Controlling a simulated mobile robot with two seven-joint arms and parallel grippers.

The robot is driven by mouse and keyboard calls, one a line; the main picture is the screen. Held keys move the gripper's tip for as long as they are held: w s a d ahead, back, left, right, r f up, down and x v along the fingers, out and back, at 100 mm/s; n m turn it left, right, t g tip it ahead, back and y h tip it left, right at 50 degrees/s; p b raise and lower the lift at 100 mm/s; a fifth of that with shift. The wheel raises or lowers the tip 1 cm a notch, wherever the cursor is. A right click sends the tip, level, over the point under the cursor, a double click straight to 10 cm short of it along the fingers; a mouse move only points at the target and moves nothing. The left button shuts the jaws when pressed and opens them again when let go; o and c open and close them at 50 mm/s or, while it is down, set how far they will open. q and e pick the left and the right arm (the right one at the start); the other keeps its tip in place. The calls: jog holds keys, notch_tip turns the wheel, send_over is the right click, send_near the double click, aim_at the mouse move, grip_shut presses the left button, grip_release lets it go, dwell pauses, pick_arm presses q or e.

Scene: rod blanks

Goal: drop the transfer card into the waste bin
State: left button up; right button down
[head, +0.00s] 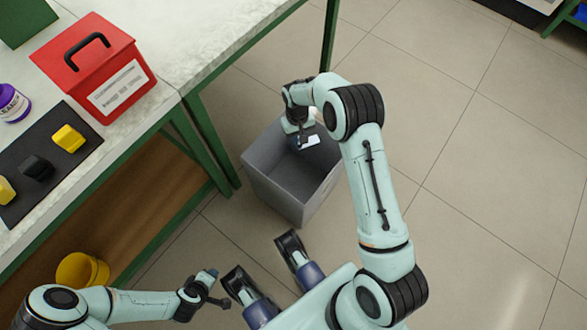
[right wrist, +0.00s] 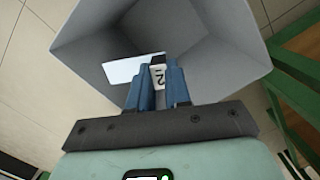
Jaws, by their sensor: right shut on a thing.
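The transfer card is a white flat piece (head: 310,141) at my right gripper (head: 303,135) in the head view. The right wrist view shows the card (right wrist: 128,69) reaching out to the left of the blue fingers of my right gripper (right wrist: 158,75), which are shut on it. A white part with dark print shows between the fingers. The waste bin (head: 272,186) is a grey open-topped box on the floor. The card is over its opening, and the bin's inner walls (right wrist: 215,35) surround it in the wrist view. My left gripper (head: 212,289) is at lower left, away from the bin; its jaws are unclear.
A green-framed bench stands left of the bin, its leg (head: 208,135) close by. On it are a red box (head: 95,65) with a black handle, a dark mat (head: 14,205) with small yellow and black pieces, and a purple-lidded container (head: 12,104). Tiled floor is clear at right.

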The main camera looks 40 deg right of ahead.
jog(key=shift+f, duration=0.5)
jog(key=c, duration=1)
grip_release()
pick_arm(q)
jog(key=shift+w+a+f, duration=0.25)
jog(key=shift+w, duration=0.25)
jog(key=shift+g, duration=0.6)
jog(key=s+r+p, duration=0.1)
jog(key=s+d+r, duration=0.1)
jog(key=s, duration=0.1)
jog(key=s+d+r+p, duration=0.1)
jog(key=shift+s+d+p, duration=0.2)
jog(key=shift+s+p, duration=0.1)
pick_arm(e)
jog(key=r, duration=0.4)
jog(key=w+r, duration=0.1)
jog(key=r, duration=0.8)
jog(key=shift+w+d+r, duration=0.2)
jog(key=shift+w, duration=0.1)
jog(key=shift+f, duration=0.1)
